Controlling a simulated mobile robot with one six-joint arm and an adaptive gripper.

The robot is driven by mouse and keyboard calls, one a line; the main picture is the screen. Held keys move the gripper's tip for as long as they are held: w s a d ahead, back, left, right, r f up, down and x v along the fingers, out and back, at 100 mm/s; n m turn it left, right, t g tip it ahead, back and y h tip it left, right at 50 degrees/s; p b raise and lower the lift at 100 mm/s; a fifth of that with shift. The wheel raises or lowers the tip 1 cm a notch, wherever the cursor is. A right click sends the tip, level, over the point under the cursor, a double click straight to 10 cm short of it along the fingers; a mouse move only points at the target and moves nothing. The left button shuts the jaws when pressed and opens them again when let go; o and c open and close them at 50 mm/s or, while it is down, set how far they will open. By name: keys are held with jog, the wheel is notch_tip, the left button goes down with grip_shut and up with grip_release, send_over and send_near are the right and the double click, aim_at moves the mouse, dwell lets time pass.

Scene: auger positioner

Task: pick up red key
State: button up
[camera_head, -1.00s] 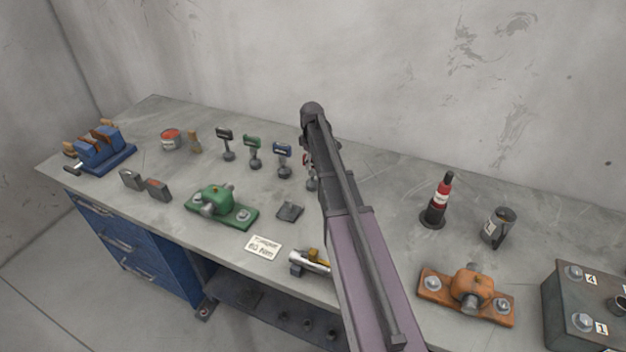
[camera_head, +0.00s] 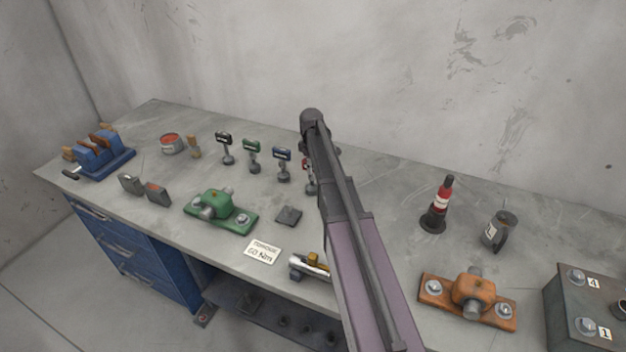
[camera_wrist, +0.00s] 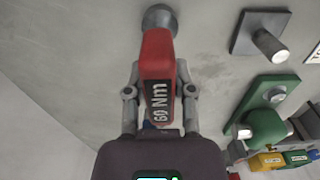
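The red key (camera_wrist: 158,60) fills the middle of the wrist view, with a dark label reading 60 Nm and a round grey end (camera_wrist: 159,19) beyond it. My gripper (camera_wrist: 159,80) has one finger on each side of the key. The fingers are drawn in close and appear shut on it; the exact contact surfaces are hidden. In the head view, only a sliver of the red key (camera_head: 307,164) shows left of my arm, which hides the rest of it and my fingers.
Blue (camera_head: 283,155), green (camera_head: 252,147) and black (camera_head: 224,138) keys stand in a row to the left. A green fixture (camera_head: 219,209) and a dark square plate (camera_head: 289,215) lie nearer.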

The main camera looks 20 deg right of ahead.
grip_shut()
jog(key=shift+r, duration=0.1)
notch_tip(320, 180, up, 4)
jog(key=p, duration=0.3)
jog(key=shift+f+p, duration=0.25)
jog(key=shift+p, duration=0.1)
jog(key=s+r+p, duration=0.1)
jog(key=s, duration=1.5)
jog(key=shift+a, duration=0.45)
jog(key=shift+r, duration=0.1)
jog(key=shift+r, duration=0.15)
